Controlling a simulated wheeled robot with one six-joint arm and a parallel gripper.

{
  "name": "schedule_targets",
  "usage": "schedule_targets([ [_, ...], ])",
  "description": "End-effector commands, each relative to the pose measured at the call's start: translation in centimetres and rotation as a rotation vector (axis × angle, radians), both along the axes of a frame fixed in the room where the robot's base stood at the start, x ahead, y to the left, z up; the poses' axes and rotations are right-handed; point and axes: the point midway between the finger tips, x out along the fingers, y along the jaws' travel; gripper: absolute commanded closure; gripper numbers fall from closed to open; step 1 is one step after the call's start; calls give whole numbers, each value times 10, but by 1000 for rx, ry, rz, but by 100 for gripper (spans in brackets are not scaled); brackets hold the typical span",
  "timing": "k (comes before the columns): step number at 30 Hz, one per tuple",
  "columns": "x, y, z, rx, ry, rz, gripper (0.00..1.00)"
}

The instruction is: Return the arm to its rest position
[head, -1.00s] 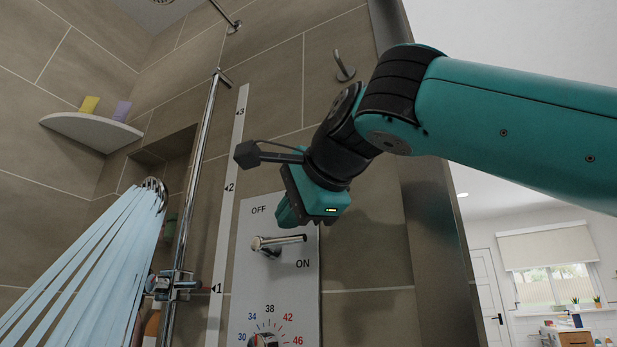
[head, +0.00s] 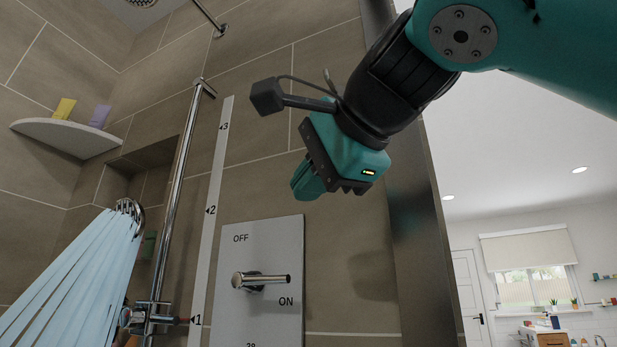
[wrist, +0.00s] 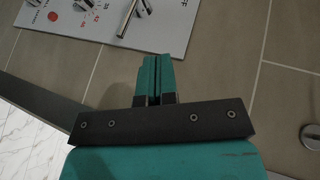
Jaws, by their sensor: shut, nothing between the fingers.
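My gripper (head: 308,183) is teal with a dark bracket and hangs in front of the tiled wall in the head view, above and right of the shower panel. In the wrist view, my gripper (wrist: 154,62) has its two teal fingers together with nothing between them. The shower panel (head: 262,320) carries a chrome lever (head: 262,281) that points right, between the OFF and ON marks. The fingers are apart from the lever in the head view. The panel (wrist: 115,25) and lever (wrist: 130,15) also show at the top of the wrist view.
Water streams from the shower head (head: 130,212) at left. A chrome riser rail (head: 178,190) and a numbered strip (head: 211,215) stand left of the panel. A corner shelf (head: 65,137) holds a yellow and a purple item. A metal frame edge (head: 425,250) stands right of the gripper.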

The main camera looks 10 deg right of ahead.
Motion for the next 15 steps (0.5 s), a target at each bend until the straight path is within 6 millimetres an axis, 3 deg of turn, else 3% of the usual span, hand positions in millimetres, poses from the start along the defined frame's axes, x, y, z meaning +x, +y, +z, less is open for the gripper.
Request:
schedule_targets([
  [12,1,0,0,-2,-1,0,100],
  [15,6,2,-9,-62,-11,15,100],
])
